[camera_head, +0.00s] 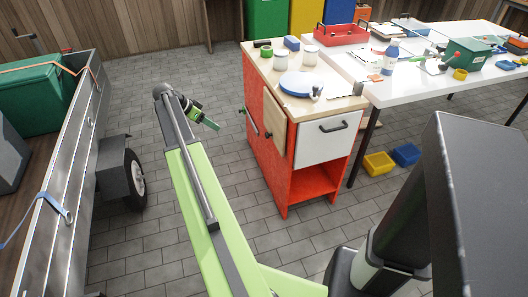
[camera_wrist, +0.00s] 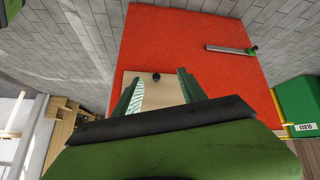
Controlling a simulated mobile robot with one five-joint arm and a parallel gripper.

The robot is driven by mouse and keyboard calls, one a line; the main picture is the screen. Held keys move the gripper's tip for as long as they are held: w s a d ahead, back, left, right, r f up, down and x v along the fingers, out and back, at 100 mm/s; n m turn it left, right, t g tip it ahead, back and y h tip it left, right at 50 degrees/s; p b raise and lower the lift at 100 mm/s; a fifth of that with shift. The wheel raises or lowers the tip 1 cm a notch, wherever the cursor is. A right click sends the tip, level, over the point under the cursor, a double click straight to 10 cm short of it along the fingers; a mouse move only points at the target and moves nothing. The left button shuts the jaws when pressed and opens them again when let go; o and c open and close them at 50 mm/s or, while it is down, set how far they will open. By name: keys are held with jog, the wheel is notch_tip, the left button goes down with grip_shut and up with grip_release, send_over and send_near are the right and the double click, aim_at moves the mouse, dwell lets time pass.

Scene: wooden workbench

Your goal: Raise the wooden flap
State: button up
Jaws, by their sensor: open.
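The wooden flap (camera_head: 273,127) is a pale panel hanging down against the red side of the cabinet (camera_head: 256,95). In the wrist view the flap (camera_wrist: 160,92) lies ahead of my gripper, with a small dark knob (camera_wrist: 155,77) near its edge. My gripper (camera_wrist: 158,74) is open, its two green fingers spread apart with the knob between them in the picture. Nothing is held. In the head view my gripper (camera_head: 210,123) is to the left of the cabinet, with a gap of floor between. The flap's near part is hidden behind my gripper in the wrist view.
A grey bar (camera_head: 251,121) with a green end is on the cabinet's red side, beside the flap. A plate (camera_head: 298,83), jars and a roll stand on the cabinet top. A trailer (camera_head: 75,190) stands at left, a white table (camera_head: 420,88) at right.

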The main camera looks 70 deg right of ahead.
aim_at(270, 122)
jog(key=s+d+f+m+g+b, duration=0.2)
jog(key=s+d+m, duration=0.2)
jog(key=s+d, duration=0.45)
jog(key=b+x, duration=1.2)
jog(key=x, duration=0.5)
jog(key=shift+w+d+f, duration=0.2)
jog(key=shift+w+d, duration=0.1)
jog(key=shift+d, duration=0.15)
grip_shut()
